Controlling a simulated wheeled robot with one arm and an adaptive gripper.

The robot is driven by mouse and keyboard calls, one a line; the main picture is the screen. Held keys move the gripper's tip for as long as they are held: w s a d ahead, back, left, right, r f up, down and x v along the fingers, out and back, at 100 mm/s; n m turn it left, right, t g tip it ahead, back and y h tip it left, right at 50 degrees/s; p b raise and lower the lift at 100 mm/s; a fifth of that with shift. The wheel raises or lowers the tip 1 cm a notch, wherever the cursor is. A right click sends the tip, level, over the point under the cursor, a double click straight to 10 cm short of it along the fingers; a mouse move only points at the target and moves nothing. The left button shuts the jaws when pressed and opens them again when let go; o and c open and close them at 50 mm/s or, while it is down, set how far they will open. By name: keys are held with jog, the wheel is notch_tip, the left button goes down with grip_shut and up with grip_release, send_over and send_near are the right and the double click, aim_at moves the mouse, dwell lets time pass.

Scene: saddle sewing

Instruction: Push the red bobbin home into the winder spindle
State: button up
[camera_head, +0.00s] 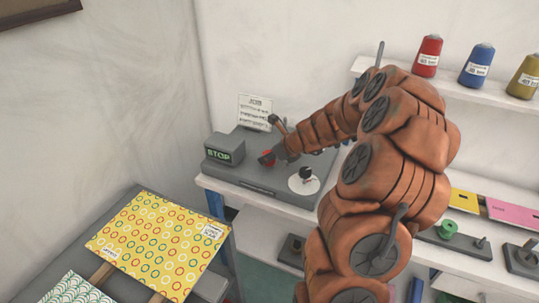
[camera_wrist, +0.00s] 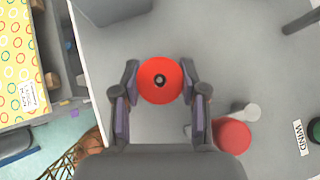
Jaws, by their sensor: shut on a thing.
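The red bobbin (camera_wrist: 160,80) is between the two fingers of my gripper (camera_wrist: 160,92) in the wrist view, seen end-on. The fingers are shut on its sides. Its centre hole is dark with a small pale spot; I cannot tell whether this is the spindle tip. In the head view the bobbin (camera_head: 268,157) is a small red patch at my gripper (camera_head: 272,155), over the grey winder base (camera_head: 262,188). The spindle is not clearly visible, and how far the bobbin sits on it cannot be told.
A grey box reading STOP (camera_head: 225,148) stands left of my gripper. A white disc (camera_head: 304,184) with a dark knob lies to the right. A second red round part (camera_wrist: 232,135) sits near the right finger, by a WIND label (camera_wrist: 300,137). A job card (camera_head: 255,112) stands behind.

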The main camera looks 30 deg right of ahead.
jog(key=shift+f, duration=0.2)
jog(key=o, duration=1.4)
jog(key=shift+c, duration=0.2)
notch_tip(320, 180, up, 9)
jog(key=shift+r, duration=0.55)
jog(key=shift+a, duration=0.15)
